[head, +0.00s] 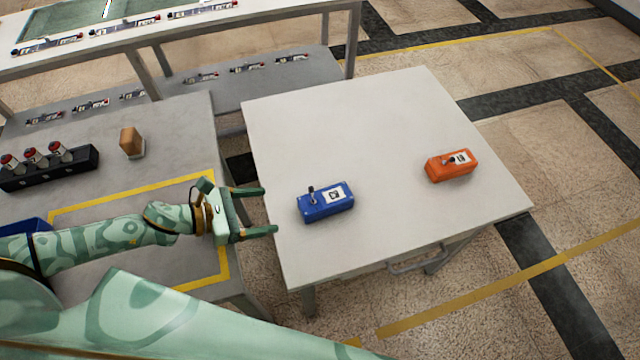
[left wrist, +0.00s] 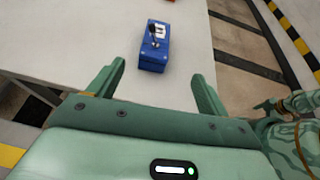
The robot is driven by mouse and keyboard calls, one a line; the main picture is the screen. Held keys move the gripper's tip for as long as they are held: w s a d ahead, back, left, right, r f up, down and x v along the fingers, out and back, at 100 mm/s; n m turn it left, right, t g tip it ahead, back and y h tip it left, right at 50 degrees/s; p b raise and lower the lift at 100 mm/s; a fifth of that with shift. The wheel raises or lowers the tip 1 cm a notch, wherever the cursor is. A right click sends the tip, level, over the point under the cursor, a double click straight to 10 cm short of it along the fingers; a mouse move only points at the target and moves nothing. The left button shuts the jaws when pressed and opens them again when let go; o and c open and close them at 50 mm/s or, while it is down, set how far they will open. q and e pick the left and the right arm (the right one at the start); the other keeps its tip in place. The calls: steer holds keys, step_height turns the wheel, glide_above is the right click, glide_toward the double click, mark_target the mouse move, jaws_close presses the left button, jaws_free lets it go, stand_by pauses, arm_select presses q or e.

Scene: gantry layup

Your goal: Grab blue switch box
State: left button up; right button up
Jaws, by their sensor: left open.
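The blue switch box (head: 325,203) lies on the white table (head: 350,125), near its left edge. It has a toggle lever and a pale label on top. My left gripper (head: 270,210) is open and empty, just left of the box, with its fingers pointing toward it. In the left wrist view the blue switch box (left wrist: 154,50) sits ahead of the fingertips of my left gripper (left wrist: 160,72), roughly centred in the gap and not touched. My right gripper does not show in the head view.
An orange switch box (head: 450,165) lies at the right of the white table. On the grey table (head: 180,125) at left are a black holder with red-topped items (head: 50,168) and a wooden-coloured block (head: 132,142). The white table is otherwise clear.

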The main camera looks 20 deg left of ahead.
mark_target(315, 200)
arm_select(q)
steer(key=x, duration=0.3)
steer(key=b+x, duration=0.1)
steer(key=x, duration=0.7)
steer(key=shift+w+a+f, duration=0.1)
steer(key=shift+w+a, duration=0.15)
steer(key=shift+w, duration=0.1)
steer(key=b+x, duration=0.1)
steer(key=x, duration=0.4)
steer(key=shift+w+d, duration=0.15)
steer(key=c, duration=1.2)
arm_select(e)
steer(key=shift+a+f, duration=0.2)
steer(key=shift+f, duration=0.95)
